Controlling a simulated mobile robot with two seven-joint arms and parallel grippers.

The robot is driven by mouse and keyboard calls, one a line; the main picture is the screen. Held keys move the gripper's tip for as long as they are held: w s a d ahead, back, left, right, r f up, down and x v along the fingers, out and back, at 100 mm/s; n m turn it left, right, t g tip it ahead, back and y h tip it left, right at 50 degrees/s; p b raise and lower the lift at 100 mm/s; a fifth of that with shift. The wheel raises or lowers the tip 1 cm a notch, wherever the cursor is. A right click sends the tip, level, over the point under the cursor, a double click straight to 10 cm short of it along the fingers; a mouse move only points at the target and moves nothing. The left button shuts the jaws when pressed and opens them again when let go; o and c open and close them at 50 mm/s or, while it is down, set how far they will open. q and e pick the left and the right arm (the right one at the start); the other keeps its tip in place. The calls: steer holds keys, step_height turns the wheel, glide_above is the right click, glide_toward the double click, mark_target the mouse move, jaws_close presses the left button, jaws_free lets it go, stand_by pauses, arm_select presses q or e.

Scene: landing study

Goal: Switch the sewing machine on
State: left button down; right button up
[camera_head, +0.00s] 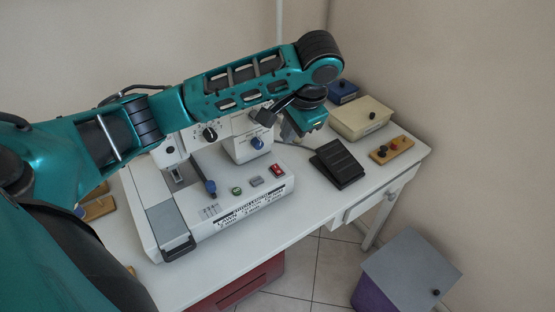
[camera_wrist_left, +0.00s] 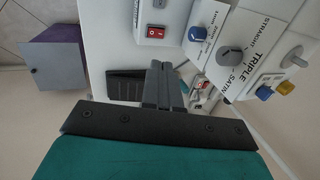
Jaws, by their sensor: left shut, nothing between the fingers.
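The white sewing machine (camera_head: 220,215) stands on the white table. A red rocker switch (camera_head: 277,169) sits at the right end of its base panel. It also shows in the left wrist view (camera_wrist_left: 156,33). I cannot tell which way the rocker is tipped. My left arm reaches across above the machine and hides part of its upper body. My right gripper is not in view.
Beside the switch are a grey button (camera_head: 256,181) and a green button (camera_head: 236,190). A blue knob (camera_head: 257,142) is on the upper body. A black pedal (camera_head: 338,163), a cream box (camera_head: 361,117) and a wooden block (camera_head: 391,149) stand right. A lidded bin (camera_head: 410,270) stands on the floor.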

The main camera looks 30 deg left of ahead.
mark_target(275, 167)
arm_select(q)
steer(key=x, duration=1.3)
steer(key=shift+w+a+f, duration=0.1)
steer(key=shift+a+f, duration=0.1)
steer(key=shift+f, duration=0.15)
